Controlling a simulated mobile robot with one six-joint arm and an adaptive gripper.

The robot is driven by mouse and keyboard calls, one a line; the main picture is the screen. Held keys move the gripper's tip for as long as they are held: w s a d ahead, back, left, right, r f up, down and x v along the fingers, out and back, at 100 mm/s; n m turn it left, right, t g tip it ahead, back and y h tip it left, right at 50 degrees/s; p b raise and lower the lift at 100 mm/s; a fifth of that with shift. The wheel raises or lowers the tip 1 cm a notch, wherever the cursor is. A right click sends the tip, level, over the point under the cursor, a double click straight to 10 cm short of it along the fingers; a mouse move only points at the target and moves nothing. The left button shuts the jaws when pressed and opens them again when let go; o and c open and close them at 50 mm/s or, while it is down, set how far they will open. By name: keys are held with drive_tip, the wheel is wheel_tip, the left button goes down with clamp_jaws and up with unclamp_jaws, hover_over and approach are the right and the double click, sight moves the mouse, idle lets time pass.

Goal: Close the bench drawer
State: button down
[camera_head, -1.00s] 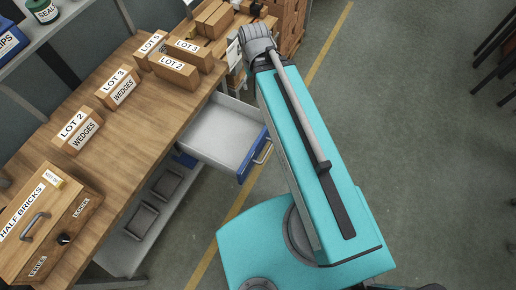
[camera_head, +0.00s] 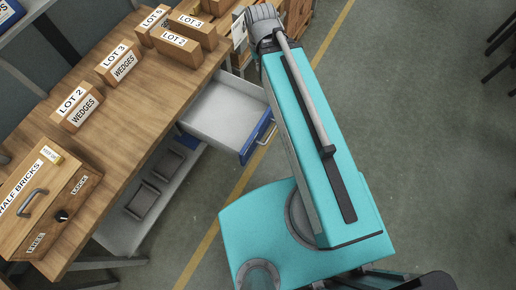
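The bench drawer (camera_head: 223,112) is pulled out from under the wooden bench top (camera_head: 150,95). It is pale grey and empty inside, with a blue front (camera_head: 258,136) and a light bar handle (camera_head: 267,132). My teal arm stands just to the right of the drawer and reaches toward the top of the picture.
A wooden HALF BRICKS box (camera_head: 45,205) and several labelled blocks, such as the LOT 2 WEDGES block (camera_head: 78,107), stand on the bench. A lower shelf (camera_head: 130,228) holds dark trays (camera_head: 142,201). The floor (camera_head: 430,170) at right is clear apart from dark furniture legs at the edge.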

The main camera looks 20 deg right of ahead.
wheel_tip(320, 180, down, 8)
drive_tip(key=b, duration=0.6)
drive_tip(key=shift+r, duration=0.1)
